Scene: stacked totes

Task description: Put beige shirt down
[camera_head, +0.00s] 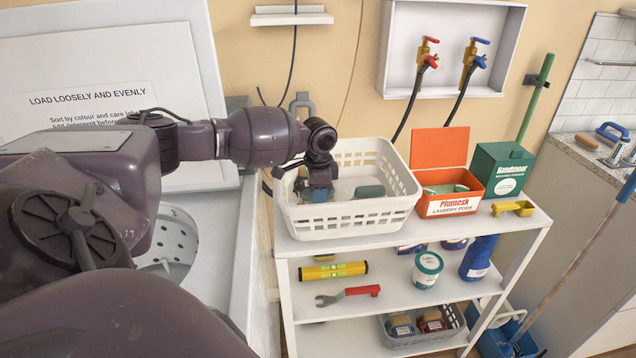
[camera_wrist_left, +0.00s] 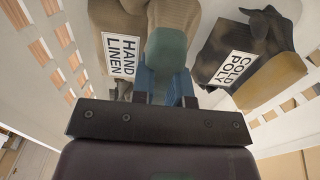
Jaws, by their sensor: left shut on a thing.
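My left gripper (camera_head: 318,190) points down inside the white laundry basket (camera_head: 355,222), near its left end. In the left wrist view its blue fingers are shut on a cloth bundle. A teal part (camera_wrist_left: 166,48) shows between them, with the beige shirt (camera_wrist_left: 175,13) directly behind it; where one ends and the other begins is unclear. Beige cloth with a "HAND LINEN" tag (camera_wrist_left: 120,57) is just left of the fingers. Whether the bundle touches the basket floor is hidden. My right gripper is not in view.
A dark grey garment with a "COLD POLY" tag (camera_wrist_left: 236,69) is right of the fingers. A teal item (camera_head: 370,191) lies in the basket. Right of the basket stand an orange pod box (camera_head: 448,205) and a green carton (camera_head: 502,170). The slatted basket walls are close around the gripper.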

